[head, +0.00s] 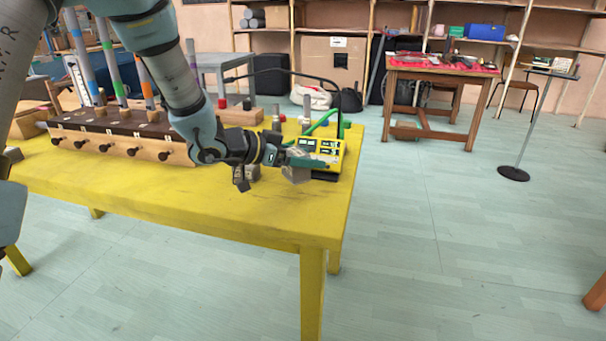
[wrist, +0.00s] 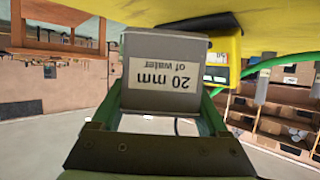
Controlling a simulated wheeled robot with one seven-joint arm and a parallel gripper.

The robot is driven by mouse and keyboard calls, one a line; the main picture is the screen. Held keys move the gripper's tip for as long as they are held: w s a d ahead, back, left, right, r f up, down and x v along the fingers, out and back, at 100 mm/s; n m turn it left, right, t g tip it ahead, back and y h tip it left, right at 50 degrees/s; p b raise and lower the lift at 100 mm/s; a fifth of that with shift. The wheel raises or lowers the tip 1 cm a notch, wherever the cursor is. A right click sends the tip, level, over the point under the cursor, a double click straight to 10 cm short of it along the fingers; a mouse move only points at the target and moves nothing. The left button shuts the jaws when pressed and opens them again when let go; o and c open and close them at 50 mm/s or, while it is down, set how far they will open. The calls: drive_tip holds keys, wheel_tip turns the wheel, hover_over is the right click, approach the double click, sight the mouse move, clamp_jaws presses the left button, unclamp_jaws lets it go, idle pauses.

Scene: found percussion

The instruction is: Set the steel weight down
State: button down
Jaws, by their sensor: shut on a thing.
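The steel weight (wrist: 165,50) is a grey block with a pale label reading "20 mm of water", upside down in the wrist view. My gripper (wrist: 165,108) is shut on it, with a finger on each side. In the head view my gripper (head: 291,160) and the weight (head: 297,174) are at the right end of the yellow table (head: 200,205), in front of a yellow box with a panel (head: 330,150). I cannot tell whether the weight touches the table.
Small grey blocks (head: 244,182) stand left of my gripper near the table's front. A dark-topped wooden rack (head: 120,145) with coloured tubes fills the left. A black curved arm and a green hose (head: 318,124) rise by the yellow box. The front strip of the table is bare.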

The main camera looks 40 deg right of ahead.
drive_tip(key=shift+f, duration=1.8)
drive_tip(key=shift+f, duration=0.1)
unclamp_jaws()
drive_tip(key=shift+f, duration=0.1)
drive_tip(key=shift+a+r, duration=0.1)
drive_tip(key=shift+r, duration=0.1)
drive_tip(key=v, duration=1.2)
drive_tip(key=shift+w, duration=0.1)
